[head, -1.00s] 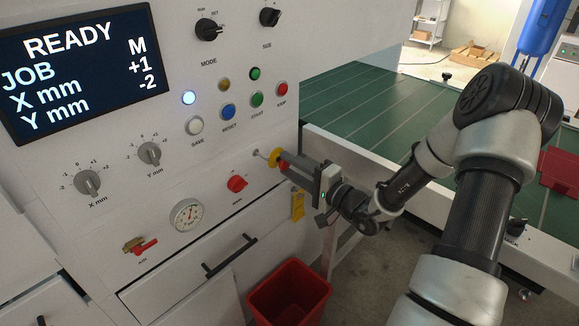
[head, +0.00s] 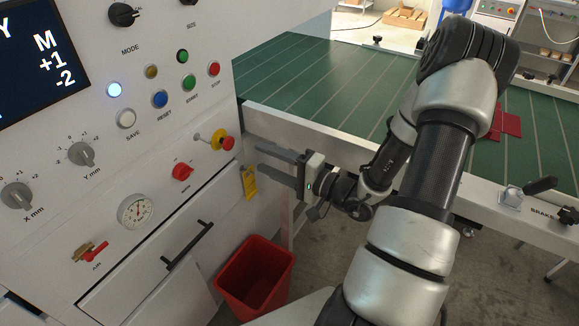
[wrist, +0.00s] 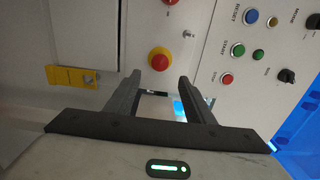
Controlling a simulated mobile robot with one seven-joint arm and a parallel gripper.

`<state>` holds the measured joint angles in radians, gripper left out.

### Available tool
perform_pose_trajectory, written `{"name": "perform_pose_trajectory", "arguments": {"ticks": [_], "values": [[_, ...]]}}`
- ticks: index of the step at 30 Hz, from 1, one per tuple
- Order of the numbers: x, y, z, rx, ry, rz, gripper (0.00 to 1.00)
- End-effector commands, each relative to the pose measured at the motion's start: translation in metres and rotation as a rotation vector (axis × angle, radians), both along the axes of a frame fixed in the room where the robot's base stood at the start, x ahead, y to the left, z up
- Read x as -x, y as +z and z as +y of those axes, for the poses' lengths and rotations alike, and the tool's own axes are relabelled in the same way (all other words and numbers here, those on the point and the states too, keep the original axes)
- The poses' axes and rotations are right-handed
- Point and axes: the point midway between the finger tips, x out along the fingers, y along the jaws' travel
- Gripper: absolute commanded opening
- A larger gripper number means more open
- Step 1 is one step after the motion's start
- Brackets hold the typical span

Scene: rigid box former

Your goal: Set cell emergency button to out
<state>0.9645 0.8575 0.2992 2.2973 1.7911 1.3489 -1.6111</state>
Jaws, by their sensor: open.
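The emergency button is a red mushroom head on a yellow collar (head: 220,140), at the right edge of the white control panel in the head view. It also shows in the wrist view (wrist: 158,61), just beyond and between the fingertips. My gripper (head: 258,157) is open and empty, to the right of the button and apart from it in the head view. Both dark fingers (wrist: 160,79) show in the wrist view with a clear gap between them. I cannot tell whether the button is in or out.
A red rotary switch (head: 182,172) sits left of the button. A red bin (head: 255,278) stands on the floor under the panel. A green conveyor bed (head: 330,90) with a white rail lies behind my gripper.

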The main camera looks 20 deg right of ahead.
Motion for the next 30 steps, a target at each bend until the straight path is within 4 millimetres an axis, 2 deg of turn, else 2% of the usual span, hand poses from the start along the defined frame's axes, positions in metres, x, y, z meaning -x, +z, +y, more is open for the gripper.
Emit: {"name": "perform_pose_trajectory", "arguments": {"ticks": [6,12,30], "values": [[0.038,0.0,-0.026,0.0,-0.003,0.001,0.49],[0.055,0.0,-0.036,-0.001,0.0,-0.001,0.49],[0.057,0.001,-0.035,0.002,0.012,0.002,0.49]]}}
